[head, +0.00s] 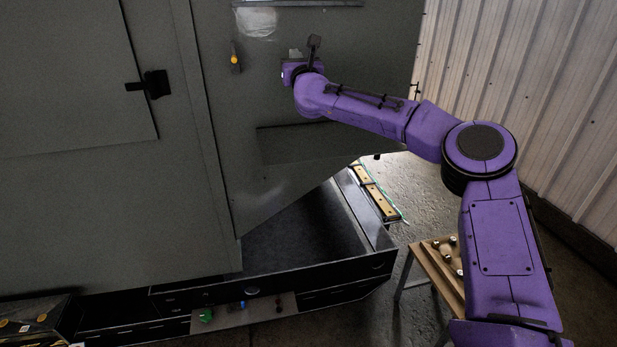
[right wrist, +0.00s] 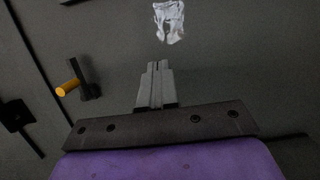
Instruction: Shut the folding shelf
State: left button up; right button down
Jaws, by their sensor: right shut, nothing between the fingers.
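A dark flat panel (head: 290,146) sits low on the grey enclosure wall (head: 225,115) in the head view. It may be the folding shelf; I cannot tell how far it stands out, and my right arm partly covers it. My right gripper (head: 294,55) is above this panel, close to the wall. In the right wrist view its fingers (right wrist: 157,86) are together and empty, pointing at the grey wall; I cannot tell if they touch it. My left gripper is not in view.
A yellow-tipped handle (head: 235,60) is left of my right gripper, with a whitish patch (head: 258,22) above. A black latch (head: 150,84) is farther left. A dark base (head: 300,225) projects below. A wooden bench (head: 436,268) stands beneath my right arm. Corrugated wall (head: 535,80) bounds the right.

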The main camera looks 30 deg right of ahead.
jog(key=shift+w+f, duration=0.1)
jog(key=s+a+f+b, duration=0.2)
jog(key=s+f+b, duration=0.4)
jog(key=f+b, duration=0.4)
jog(key=shift+s+a+f+b, duration=0.2)
jog(key=shift+s+f+b, duration=0.1)
jog(key=shift+f, duration=0.3)
